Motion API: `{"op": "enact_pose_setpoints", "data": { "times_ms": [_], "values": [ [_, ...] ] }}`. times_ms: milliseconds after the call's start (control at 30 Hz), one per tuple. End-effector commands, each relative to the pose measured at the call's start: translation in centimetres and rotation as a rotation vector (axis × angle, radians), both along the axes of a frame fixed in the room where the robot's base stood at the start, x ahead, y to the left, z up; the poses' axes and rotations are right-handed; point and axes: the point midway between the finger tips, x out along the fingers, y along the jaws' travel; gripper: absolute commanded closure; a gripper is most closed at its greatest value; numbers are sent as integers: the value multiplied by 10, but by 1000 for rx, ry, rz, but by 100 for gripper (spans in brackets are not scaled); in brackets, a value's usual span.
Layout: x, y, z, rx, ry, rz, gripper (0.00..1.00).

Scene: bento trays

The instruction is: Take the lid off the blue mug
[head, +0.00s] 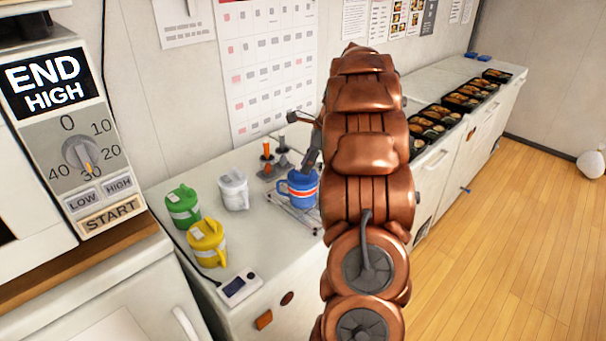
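The blue mug (299,189), with a white and red band, stands upright on a flat metal stand on the counter. Its right side is partly behind my copper arm. My grey gripper (309,163) reaches down to the top of the mug. It is small and partly hidden by my arm, so I cannot tell whether its fingers are open or shut, or whether they touch the mug. I cannot make out the lid clearly at the mug's top.
Green (183,207), white (234,189) and yellow (207,243) lidded mugs stand to the left on the counter (262,235). Orange and grey pieces (267,150) stand behind the blue mug. A small device with a display (240,288) lies at the front. Food trays (462,102) line the right counter.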

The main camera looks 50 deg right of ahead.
Motion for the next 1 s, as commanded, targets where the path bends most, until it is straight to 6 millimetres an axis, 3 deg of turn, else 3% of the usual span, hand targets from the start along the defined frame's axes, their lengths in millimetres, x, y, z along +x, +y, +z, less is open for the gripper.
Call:
{"op": "enact_pose_setpoints", "data": {
  "times_ms": [200, 433, 700, 1000],
  "values": [
    [7, 7, -22, 1, 1, 1, 72],
    [9, 7, -25, 0, 0, 1, 72],
    [9, 7, -25, 0, 0, 1, 99],
    [9, 7, -25, 0, 0, 1, 100]
  ]
}}
